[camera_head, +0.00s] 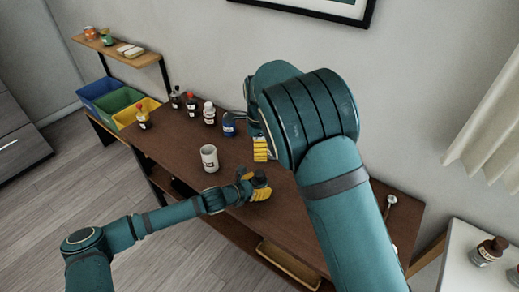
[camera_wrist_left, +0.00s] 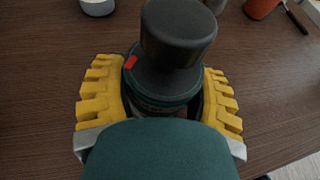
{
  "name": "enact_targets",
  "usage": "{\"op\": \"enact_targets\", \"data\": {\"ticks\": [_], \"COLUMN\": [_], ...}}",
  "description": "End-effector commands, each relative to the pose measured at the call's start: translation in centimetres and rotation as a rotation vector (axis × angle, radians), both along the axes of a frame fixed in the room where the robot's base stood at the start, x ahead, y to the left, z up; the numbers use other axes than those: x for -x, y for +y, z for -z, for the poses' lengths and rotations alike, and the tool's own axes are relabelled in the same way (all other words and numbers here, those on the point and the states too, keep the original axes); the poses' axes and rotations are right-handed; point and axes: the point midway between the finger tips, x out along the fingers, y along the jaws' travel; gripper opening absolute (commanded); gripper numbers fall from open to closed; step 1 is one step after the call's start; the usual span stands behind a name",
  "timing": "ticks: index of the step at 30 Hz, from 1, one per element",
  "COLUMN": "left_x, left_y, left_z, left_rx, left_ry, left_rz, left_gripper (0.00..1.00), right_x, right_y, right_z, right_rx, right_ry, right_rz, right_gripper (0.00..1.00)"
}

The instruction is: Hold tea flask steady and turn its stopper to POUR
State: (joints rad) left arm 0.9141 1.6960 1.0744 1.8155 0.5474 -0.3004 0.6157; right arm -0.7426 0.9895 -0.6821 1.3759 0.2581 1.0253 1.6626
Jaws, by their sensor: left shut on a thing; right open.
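The tea flask shows in the left wrist view as a dark green body (camera_wrist_left: 160,95) with a black stopper (camera_wrist_left: 180,32) on top. A small red mark (camera_wrist_left: 130,62) shows on the upper left of the flask, beside the stopper. In the head view the dark stopper (camera_head: 260,177) shows at the left gripper. My left gripper (camera_head: 257,189) is shut on the flask, its yellow fingers on both sides of the body. My right gripper (camera_head: 260,149) is open, behind and above the flask and apart from it; my right arm partly hides it.
A white mug-like container (camera_head: 209,158) stands left of the flask. A blue-labelled jar (camera_head: 229,124) and several bottles (camera_head: 209,113) stand along the wooden table's back. Coloured bins (camera_head: 120,101) are at far left. A metal ladle-like tool (camera_head: 390,205) lies at right.

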Motion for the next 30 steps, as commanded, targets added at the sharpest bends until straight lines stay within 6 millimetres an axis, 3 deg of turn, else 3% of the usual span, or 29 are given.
{"op": "enact_targets", "data": {"ticks": [5, 6, 8, 9, 20, 30], "left_x": [0.0, 0.0, 0.0, 0.0, 0.2, 3.6], "left_y": [0.0, 0.0, 0.0, 0.0, 0.3, 4.5], "left_z": [0.0, 0.0, 0.0, 0.0, -0.2, -2.4], "left_rx": [0.001, 0.001, 0.001, 0.001, -0.001, -0.003], "left_ry": [-0.001, -0.001, -0.001, -0.001, -0.001, -0.002], "left_rz": [0.0, 0.0, 0.0, 0.0, -0.001, -0.001], "left_gripper": [0.19, 0.73, 0.94, 0.97, 0.97, 0.97], "right_x": [0.0, 0.0, 0.0, 0.0, 0.0, 0.0], "right_y": [0.0, 0.0, 0.0, 0.0, 0.0, 0.0], "right_z": [0.0, 0.0, 0.0, 0.0, 0.1, 0.1], "right_rx": [0.0, 0.0, 0.0, 0.0, 0.0, 0.0], "right_ry": [0.0, 0.0, 0.0, 0.0, 0.0, 0.0], "right_rz": [0.0, 0.0, 0.0, 0.0, 0.0, 0.0], "right_gripper": [0.68, 0.68, 0.68, 0.68, 0.68, 0.68]}}
